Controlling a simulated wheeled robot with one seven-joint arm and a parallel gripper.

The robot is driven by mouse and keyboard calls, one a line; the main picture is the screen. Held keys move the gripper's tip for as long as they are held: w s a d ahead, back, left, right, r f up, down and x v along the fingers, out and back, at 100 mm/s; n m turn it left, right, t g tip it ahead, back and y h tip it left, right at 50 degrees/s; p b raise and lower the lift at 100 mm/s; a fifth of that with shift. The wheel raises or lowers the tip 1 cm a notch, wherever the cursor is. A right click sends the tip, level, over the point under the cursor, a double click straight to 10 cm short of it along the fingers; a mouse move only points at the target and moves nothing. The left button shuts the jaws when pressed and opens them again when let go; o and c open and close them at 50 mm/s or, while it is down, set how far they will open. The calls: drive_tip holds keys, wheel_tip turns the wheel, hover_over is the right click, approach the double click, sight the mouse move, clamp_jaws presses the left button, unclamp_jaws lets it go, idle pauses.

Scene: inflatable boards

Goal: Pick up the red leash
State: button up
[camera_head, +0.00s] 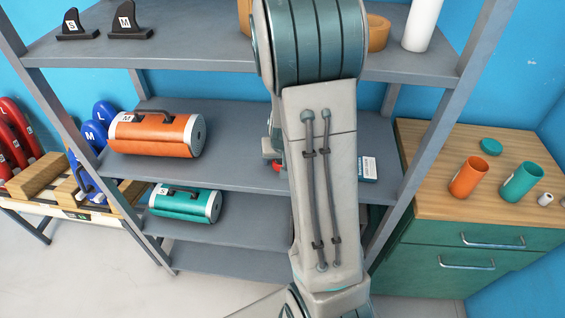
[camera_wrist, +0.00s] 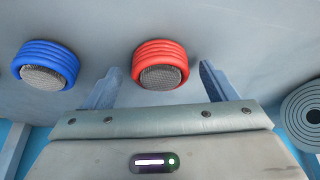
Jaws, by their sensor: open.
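The red leash (camera_wrist: 160,52) is a coiled red ring around a grey textured core, sitting on the grey shelf in the wrist view. My gripper (camera_wrist: 160,80) is open, with one finger to each side of the red leash. The fingers look apart from it, and I cannot tell how far they reach along it. In the head view, a small red patch (camera_head: 276,165) shows at the left edge of my arm on the middle shelf and looks like the leash.
A blue leash (camera_wrist: 46,62) lies left of the red one in the wrist view. A grey roll (camera_wrist: 303,112) is at the right. An orange roll (camera_head: 155,134) lies left on the middle shelf (camera_head: 235,140), and a small card (camera_head: 368,168) lies right of my arm.

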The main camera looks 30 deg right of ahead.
drive_tip(key=shift+w+f, duration=0.15)
drive_tip(key=shift+f, duration=0.2)
drive_tip(key=c, duration=1.1)
drive_tip(key=shift+r, duration=0.1)
